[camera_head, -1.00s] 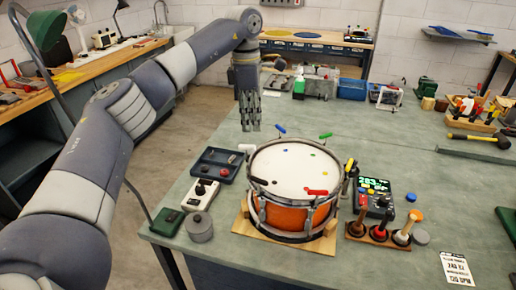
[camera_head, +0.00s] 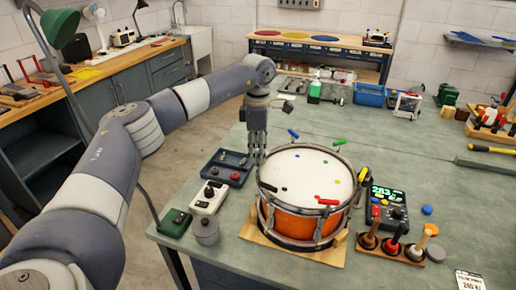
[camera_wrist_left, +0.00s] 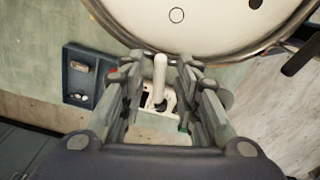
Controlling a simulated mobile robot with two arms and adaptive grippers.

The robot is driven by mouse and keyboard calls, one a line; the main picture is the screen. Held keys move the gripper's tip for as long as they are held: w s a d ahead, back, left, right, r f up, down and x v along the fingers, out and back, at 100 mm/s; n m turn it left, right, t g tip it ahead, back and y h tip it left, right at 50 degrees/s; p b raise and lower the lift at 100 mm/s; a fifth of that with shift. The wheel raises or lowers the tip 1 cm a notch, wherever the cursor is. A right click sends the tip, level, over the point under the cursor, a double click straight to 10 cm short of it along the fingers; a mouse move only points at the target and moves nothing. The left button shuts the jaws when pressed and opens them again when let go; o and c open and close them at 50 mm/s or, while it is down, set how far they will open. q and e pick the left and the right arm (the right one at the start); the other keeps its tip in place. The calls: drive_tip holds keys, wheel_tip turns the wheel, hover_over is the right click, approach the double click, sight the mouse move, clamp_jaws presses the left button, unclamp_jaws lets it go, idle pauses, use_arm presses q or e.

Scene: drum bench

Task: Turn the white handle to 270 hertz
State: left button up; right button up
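The orange drum (camera_head: 300,222) with a white head stands on a wooden base on the green bench. In the left wrist view the white handle (camera_wrist_left: 160,72) stands at the drum's rim, between the spread fingers of my left gripper (camera_wrist_left: 158,85), with gaps at both sides. In the head view my left gripper (camera_head: 257,158) points down at the drum's left rim and hides the white handle. A tuner (camera_head: 385,205) right of the drum shows green digits that look like 283. My right gripper is not in view.
Blue (camera_head: 293,134), green (camera_head: 339,142) and red (camera_head: 328,202) handles sit around the rim. A dark tray (camera_head: 229,166), a white box (camera_head: 209,198) and a grey cylinder (camera_head: 206,230) stand left of the drum. A tool rack (camera_head: 392,249) stands in front of the tuner.

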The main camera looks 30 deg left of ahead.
use_arm(q)
drive_tip(key=shift+f, duration=0.15)
drive_tip(key=shift+w, duration=0.1)
drive_tip(key=c, duration=0.6)
clamp_jaws()
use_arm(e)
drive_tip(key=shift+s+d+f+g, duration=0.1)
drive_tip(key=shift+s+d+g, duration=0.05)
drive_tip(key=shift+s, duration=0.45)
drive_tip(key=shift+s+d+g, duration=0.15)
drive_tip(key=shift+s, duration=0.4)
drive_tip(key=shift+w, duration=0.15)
